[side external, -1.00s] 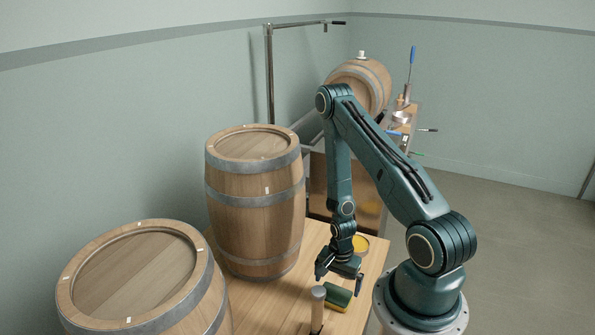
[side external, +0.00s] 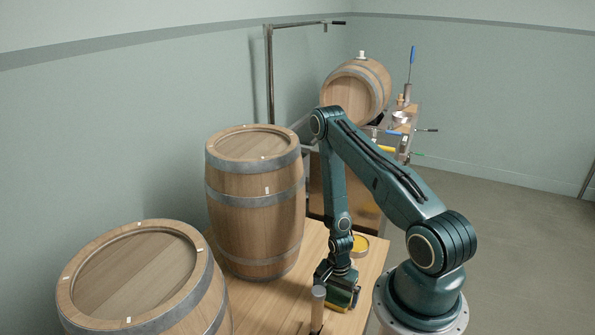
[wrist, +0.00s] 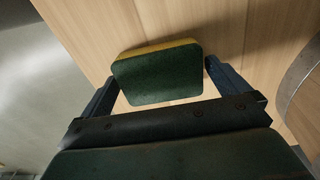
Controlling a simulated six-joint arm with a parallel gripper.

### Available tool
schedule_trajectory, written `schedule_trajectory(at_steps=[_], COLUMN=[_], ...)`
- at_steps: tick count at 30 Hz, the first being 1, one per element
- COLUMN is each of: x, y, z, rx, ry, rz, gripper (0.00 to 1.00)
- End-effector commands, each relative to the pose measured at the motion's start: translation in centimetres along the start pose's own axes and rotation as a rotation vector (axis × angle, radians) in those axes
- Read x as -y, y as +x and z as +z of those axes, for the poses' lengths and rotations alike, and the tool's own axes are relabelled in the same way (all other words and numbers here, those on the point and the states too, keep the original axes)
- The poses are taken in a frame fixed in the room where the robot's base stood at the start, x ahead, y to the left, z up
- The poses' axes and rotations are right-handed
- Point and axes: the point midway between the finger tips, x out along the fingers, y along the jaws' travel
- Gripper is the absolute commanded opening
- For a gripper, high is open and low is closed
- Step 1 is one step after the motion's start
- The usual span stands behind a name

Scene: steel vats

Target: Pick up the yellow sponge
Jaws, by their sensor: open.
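The sponge (wrist: 158,77) lies on the wooden table, with a dark green top face and a yellow body showing along its far edge in the wrist view. In the side view the sponge (side external: 342,306) is mostly hidden under my gripper. My gripper (wrist: 158,82) is open, with one finger to the left and one to the right of the sponge. It also shows low over the table in the side view (side external: 338,298). The fingers straddle the sponge; I cannot tell whether either touches it.
A large barrel (side external: 255,205) stands at the back left of the table (side external: 375,262), and another barrel (side external: 140,275) is at the front left. A grey-topped post (side external: 318,308) stands close left of my gripper. A round yellow-filled dish (side external: 361,243) sits behind it.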

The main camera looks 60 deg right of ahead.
Motion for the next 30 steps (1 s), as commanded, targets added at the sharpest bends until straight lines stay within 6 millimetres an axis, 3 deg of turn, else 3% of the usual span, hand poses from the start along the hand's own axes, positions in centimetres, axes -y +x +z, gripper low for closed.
schedule_trajectory(at_steps=[16,21,30], x=[0.01,0.01,0.01], y=[0.11,0.11,0.08], z=[-0.02,-0.01,-0.02], rx=[0.0,0.0,0.0], ry=[0.0,0.0,0.0], rz=[0.0,0.0,0.0], gripper=[1.0,0.67,0.64])
